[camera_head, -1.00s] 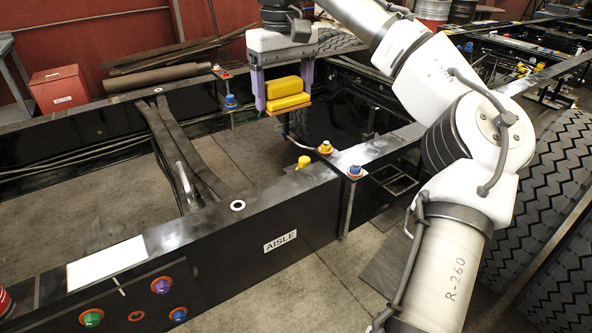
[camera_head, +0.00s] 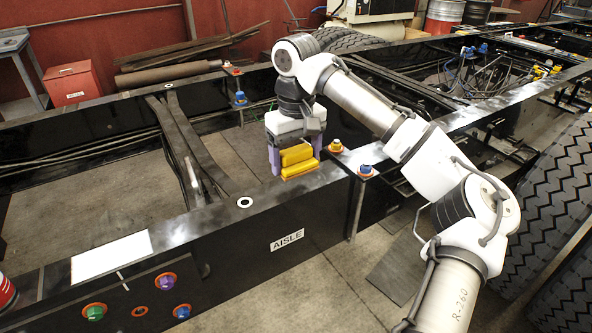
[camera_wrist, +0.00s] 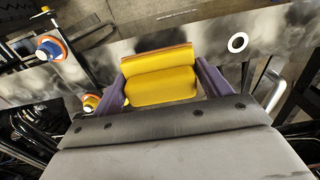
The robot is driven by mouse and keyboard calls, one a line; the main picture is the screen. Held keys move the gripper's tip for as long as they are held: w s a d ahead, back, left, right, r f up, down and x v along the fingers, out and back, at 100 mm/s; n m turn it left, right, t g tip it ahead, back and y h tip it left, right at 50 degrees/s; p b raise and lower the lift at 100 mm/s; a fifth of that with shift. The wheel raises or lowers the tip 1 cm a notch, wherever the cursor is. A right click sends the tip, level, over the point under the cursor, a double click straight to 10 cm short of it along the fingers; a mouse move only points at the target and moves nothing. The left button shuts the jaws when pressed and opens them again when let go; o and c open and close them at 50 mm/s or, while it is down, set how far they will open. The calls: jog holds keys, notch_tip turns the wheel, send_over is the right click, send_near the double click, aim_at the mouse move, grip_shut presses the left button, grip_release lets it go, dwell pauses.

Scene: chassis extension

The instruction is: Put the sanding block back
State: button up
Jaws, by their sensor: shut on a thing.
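The sanding block (camera_head: 297,160) is yellow with a thin orange layer along its lower side. My gripper (camera_head: 295,157) is shut on it, one purple finger at each end. The block is at the top of the near black rail (camera_head: 225,211), just left of a yellow bolt head. I cannot tell whether its underside touches the rail. In the wrist view the block (camera_wrist: 160,80) sits between the purple fingers (camera_wrist: 162,88), with the rail behind it. A blank white rectangle (camera_head: 110,256) lies on the rail farther left.
A yellow bolt head (camera_head: 336,146) and a blue one (camera_head: 366,171), both on orange washers, stand close right of my gripper. A white-ringed hole (camera_head: 245,202) is to its left. The rail between the hole and white rectangle is clear.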

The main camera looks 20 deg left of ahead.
aim_at(296, 172)
jog(key=shift+f, duration=2)
jog(key=shift+f, duration=0.2)
jog(key=o, duration=1)
jog(key=shift+c, duration=0.2)
jog(key=shift+r, duration=0.1)
